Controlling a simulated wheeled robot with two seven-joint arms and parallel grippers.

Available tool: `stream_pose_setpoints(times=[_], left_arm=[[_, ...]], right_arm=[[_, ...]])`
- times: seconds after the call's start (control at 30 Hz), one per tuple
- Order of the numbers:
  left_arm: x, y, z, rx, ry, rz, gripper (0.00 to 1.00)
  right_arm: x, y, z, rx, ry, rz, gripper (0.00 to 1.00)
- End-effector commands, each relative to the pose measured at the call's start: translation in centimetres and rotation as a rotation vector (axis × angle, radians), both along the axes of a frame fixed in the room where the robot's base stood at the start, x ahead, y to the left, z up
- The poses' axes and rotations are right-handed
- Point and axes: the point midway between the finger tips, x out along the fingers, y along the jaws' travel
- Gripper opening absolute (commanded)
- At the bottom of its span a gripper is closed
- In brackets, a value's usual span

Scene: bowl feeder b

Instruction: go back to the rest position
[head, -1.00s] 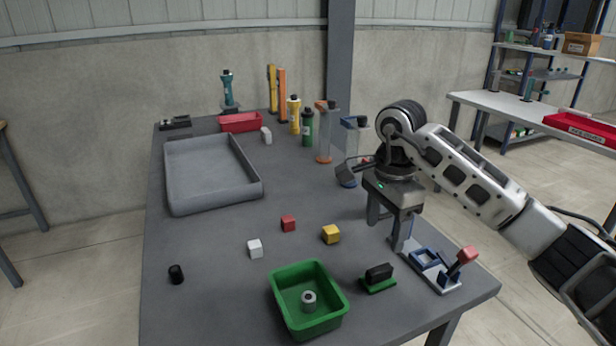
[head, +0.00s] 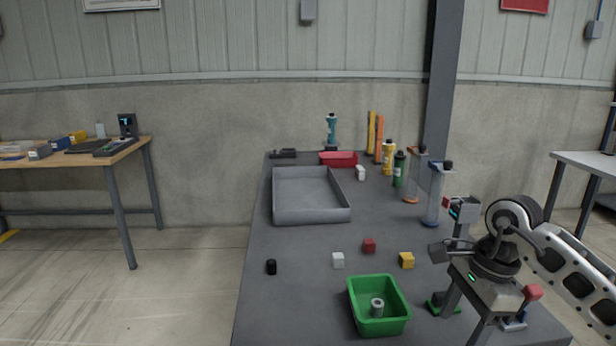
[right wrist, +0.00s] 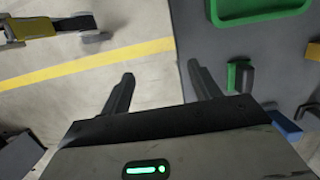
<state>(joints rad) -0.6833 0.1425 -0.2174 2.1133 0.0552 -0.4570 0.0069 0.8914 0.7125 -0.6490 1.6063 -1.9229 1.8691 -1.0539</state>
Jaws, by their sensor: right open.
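My right gripper (head: 464,322) is open and empty at the table's front right, right of the green bin. In the right wrist view its two fingers (right wrist: 160,72) stand apart with nothing between them, beside the table edge with floor behind. My left gripper is in neither view. The task names no other object.
The grey table (head: 300,300) bears a green bin (head: 394,326) with a grey ring-shaped part (head: 377,307) in it. A grey tray (head: 312,216) stands further back.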

Motion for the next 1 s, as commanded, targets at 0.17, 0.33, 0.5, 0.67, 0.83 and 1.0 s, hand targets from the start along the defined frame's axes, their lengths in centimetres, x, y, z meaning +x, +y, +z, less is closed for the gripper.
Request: stream_pose_setpoints(times=[0.17,0.33,0.5,0.67,0.83,1.0], left_arm=[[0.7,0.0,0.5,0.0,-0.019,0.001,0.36],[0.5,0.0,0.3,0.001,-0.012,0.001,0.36],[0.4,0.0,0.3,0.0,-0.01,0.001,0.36],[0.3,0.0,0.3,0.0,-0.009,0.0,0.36],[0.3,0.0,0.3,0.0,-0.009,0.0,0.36],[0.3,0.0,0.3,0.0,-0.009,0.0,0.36]], right_arm=[[-1.3,5.1,-2.0,0.206,0.03,-0.011,0.62],[-3.6,11.6,-3.0,0.507,0.109,-0.076,0.62],[-7.6,20.6,-0.6,1.086,0.391,-0.364,0.62],[-7.2,21.5,3.1,1.655,0.892,-0.954,0.62],[-6.0,15.2,-2.5,1.975,1.554,-1.814,0.62],[-10.6,11.2,-12.4,-1.205,-1.328,1.66,0.62]])
